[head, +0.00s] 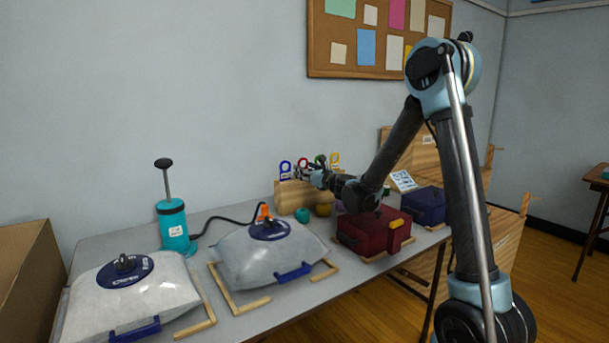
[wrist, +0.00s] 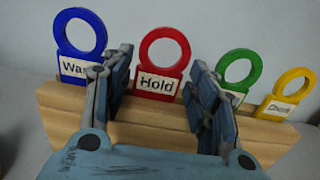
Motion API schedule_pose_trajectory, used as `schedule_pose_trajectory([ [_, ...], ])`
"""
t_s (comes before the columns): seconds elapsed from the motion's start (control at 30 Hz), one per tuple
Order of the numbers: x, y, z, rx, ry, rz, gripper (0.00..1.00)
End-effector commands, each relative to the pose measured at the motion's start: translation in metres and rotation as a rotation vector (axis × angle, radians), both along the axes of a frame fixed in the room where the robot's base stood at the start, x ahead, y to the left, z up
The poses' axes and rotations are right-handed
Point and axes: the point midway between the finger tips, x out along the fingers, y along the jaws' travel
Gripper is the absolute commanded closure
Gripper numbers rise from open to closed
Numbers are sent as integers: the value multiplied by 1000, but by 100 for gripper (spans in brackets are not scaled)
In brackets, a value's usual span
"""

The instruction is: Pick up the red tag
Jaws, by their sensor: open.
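The red tag (wrist: 160,84) stands upright in a wooden holder (wrist: 155,113), with a ring on top and a white label reading "Hold". It also shows small in the head view (head: 303,162), above the same holder (head: 293,196). My gripper (wrist: 165,75) is open, with one finger on each side of the red tag in the wrist view. I cannot tell whether either finger touches it. A blue tag (wrist: 82,45) stands to the left of the red one. A green tag (wrist: 238,72) and a yellow tag (wrist: 287,94) stand to the right, the green partly hidden by my right finger.
On the table (head: 205,222) are a teal hand pump (head: 174,228), two clear bags (head: 270,250) with blue valves, a dark red case (head: 365,232) and a dark blue case (head: 425,205). Small yarn balls (head: 302,215) sit before the holder. A wall stands behind.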

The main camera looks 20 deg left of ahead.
Motion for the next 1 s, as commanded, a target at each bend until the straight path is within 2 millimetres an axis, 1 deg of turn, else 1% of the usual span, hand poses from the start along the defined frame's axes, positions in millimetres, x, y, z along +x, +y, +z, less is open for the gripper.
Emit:
schedule_pose_trajectory([
  [0.03, 5, 6, 0, 0, 0, 1, 47],
  [0.13, 12, 15, 0, 0, 0, 1, 47],
  [0.37, 14, 17, 0, 0, 0, 0, 47],
  [0.4, 14, 17, 0, 0, 0, 0, 49],
  [0.5, 14, 17, 0, 0, 0, 0, 70],
  [0.87, 14, 16, 1, 0, 0, 0, 70],
  [1.0, 14, 17, 9, 0, 0, 0, 70],
])
